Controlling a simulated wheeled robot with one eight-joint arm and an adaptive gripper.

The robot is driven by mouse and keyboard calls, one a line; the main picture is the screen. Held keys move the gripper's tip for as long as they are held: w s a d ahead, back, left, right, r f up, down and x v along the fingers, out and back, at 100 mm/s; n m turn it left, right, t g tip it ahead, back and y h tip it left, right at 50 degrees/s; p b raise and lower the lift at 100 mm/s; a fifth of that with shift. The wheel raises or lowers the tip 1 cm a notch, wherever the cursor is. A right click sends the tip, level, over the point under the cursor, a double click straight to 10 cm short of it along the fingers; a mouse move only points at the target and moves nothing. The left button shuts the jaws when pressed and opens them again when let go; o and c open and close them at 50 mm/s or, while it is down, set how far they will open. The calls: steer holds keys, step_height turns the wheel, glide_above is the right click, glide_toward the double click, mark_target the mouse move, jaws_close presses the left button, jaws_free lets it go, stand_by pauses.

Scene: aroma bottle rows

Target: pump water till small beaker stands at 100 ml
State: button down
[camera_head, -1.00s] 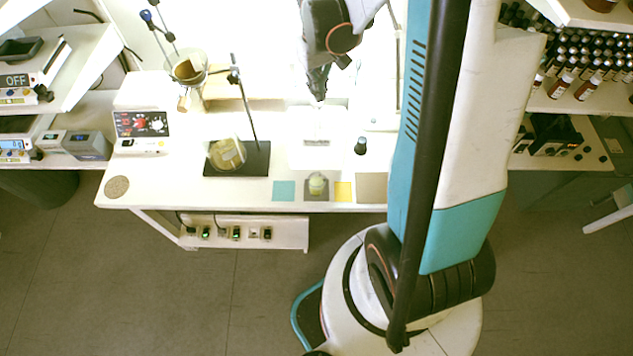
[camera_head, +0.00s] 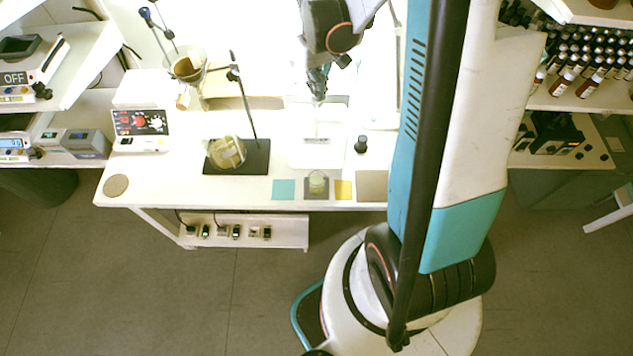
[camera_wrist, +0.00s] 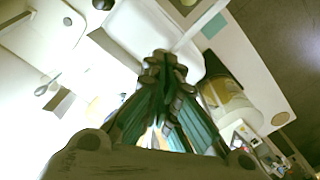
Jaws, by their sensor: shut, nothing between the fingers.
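A small clear beaker (camera_head: 318,183) with pale yellow-green content stands on a dark square mat (camera_head: 311,196) near the bench's front edge. Its level cannot be read at this size. Behind it is a white fixture with a flat base (camera_head: 305,160) and an upright clear part (camera_head: 318,137), perhaps the pump; its details are washed out. My gripper (camera_head: 318,97) is shut and empty, pointing down above and behind this fixture. In the wrist view my closed fingers (camera_wrist: 165,62) lie over a white tray-like surface (camera_wrist: 135,40). I cannot tell whether they touch it.
A round glass vessel (camera_head: 226,153) sits by a stand with a black base (camera_head: 250,160), left of the fixture. A filter funnel (camera_head: 187,68) is behind it. A small dark bottle (camera_head: 361,145) stands right of the fixture. Teal (camera_head: 284,190) and yellow (camera_head: 343,190) squares flank the mat.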

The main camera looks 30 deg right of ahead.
steer(key=shift+f+b, duration=1.05)
steer(key=shift+f, duration=0.15)
steer(key=shift+r, duration=0.15)
steer(key=shift+r+p, duration=1.05)
steer(key=shift+r, duration=0.35)
step_height(320, 180, up, 6)
steer(key=p, duration=0.3)
steer(key=shift+p, duration=0.4)
